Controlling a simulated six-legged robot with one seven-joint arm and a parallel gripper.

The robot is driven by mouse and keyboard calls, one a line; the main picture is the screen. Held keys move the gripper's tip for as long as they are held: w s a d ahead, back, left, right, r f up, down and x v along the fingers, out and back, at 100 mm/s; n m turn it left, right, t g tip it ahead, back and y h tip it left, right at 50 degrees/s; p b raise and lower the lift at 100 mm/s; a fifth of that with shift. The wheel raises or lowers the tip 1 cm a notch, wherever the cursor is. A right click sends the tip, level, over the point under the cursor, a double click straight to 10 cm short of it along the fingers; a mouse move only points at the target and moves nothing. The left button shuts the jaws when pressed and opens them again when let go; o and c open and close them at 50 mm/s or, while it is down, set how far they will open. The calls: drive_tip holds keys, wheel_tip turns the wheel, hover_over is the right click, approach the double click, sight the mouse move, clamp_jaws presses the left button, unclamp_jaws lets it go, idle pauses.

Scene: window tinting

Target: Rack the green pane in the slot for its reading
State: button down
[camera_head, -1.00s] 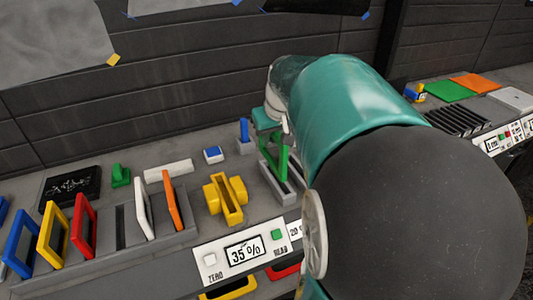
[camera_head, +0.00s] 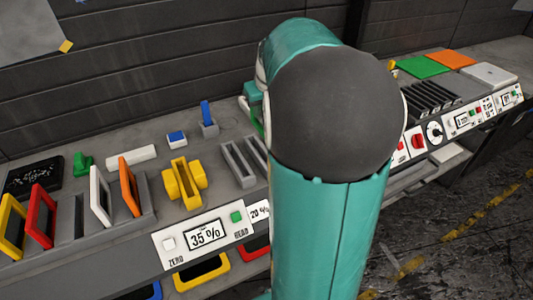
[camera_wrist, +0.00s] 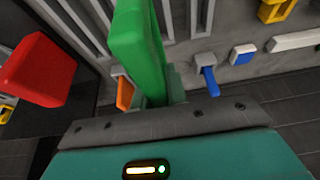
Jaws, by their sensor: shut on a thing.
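The green pane (camera_wrist: 138,45) stands large in the wrist view, and my gripper (camera_wrist: 160,95) is shut on its near end. In the head view my arm hides the pane and most of my gripper. Grey open slots (camera_head: 238,163) lie left of my arm. In the wrist view, grey slots (camera_wrist: 65,18) lie beyond the pane, which appears apart from them. The yellow meter (camera_head: 183,182) stands empty behind a display (camera_head: 205,236) reading 35 %. A partly hidden label (camera_head: 260,211) beside it reads 20 %.
A rack with yellow, red (camera_head: 41,215), white and orange (camera_head: 130,187) panes stands at left. A blue tool in a holder (camera_head: 208,128) and a blue-white block (camera_head: 177,138) stand behind the slots. A black slotted rack (camera_head: 432,98) and control panels lie right of my arm.

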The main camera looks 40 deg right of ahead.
sight(260, 122)
drive_tip(key=f, duration=0.4)
drive_tip(key=shift+w+a+f, duration=0.15)
drive_tip(key=shift+a+f, duration=0.15)
drive_tip(key=shift+f, duration=0.05)
drive_tip(key=shift+a+f, duration=0.3)
drive_tip(key=shift+f, duration=0.3)
drive_tip(key=shift+d+f, duration=0.15)
drive_tip(key=shift+f, duration=1.7)
drive_tip(key=c, duration=1.4)
unclamp_jaws()
drive_tip(key=v, duration=1.2)
drive_tip(key=s+a+r+n, duration=0.1)
drive_tip(key=a, duration=0.7)
drive_tip(key=s+a+r+n, duration=0.1)
drive_tip(key=s+a+r, duration=0.1)
drive_tip(key=a, duration=0.6)
drive_tip(key=s+a+f+n+t+y, duration=0.1)
drive_tip(key=s+a+f, duration=0.2)
drive_tip(key=s+a, duration=0.7)
drive_tip(key=a, duration=0.4)
